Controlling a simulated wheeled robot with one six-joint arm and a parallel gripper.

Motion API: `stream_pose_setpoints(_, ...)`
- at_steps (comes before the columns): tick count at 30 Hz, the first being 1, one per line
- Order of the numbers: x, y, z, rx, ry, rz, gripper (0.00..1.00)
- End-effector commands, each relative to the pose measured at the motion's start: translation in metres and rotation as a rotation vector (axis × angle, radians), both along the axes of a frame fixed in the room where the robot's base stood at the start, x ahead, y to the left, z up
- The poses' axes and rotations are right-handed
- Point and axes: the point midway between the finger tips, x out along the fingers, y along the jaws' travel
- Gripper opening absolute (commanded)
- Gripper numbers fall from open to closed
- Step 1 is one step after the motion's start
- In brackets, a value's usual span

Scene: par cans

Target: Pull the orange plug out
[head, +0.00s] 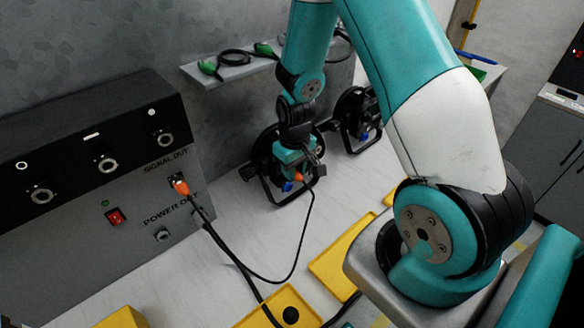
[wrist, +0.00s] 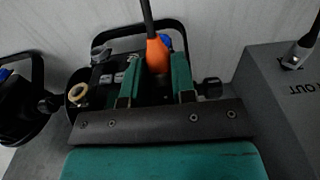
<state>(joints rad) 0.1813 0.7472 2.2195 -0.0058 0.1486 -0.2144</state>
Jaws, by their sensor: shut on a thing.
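An orange plug (wrist: 157,52) with a black cable stands between the two green fingers of my gripper (wrist: 155,85) in the wrist view, and the fingers are shut on it. Its lower end is hidden, so I cannot tell whether it sits in a socket. In the head view my gripper (head: 308,162) is at the front of the nearer black par can (head: 265,178), and the orange plug (head: 298,177) shows beside a blue connector (head: 287,187). Another orange plug (head: 181,187) is at the grey box (head: 75,235), near the "SIGNAL OUT" label.
A second par can (head: 357,118) stands behind to the right. A wall shelf (head: 232,72) holds green-ended cables. A black cable (head: 307,225) loops across the light tabletop. Yellow trays (head: 340,255) lie in front. The tabletop (head: 235,225) between box and par can is mostly free.

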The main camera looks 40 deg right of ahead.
Motion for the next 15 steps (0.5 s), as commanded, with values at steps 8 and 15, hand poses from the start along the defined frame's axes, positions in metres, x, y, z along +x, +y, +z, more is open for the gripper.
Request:
stream_pose_setpoints(8, -0.009, -0.001, 0.0, 0.0, 0.0, 0.0, 0.0)
stream_pose_setpoints(15, -0.017, -0.001, 0.0, 0.0, 0.0, 0.0, 0.0)
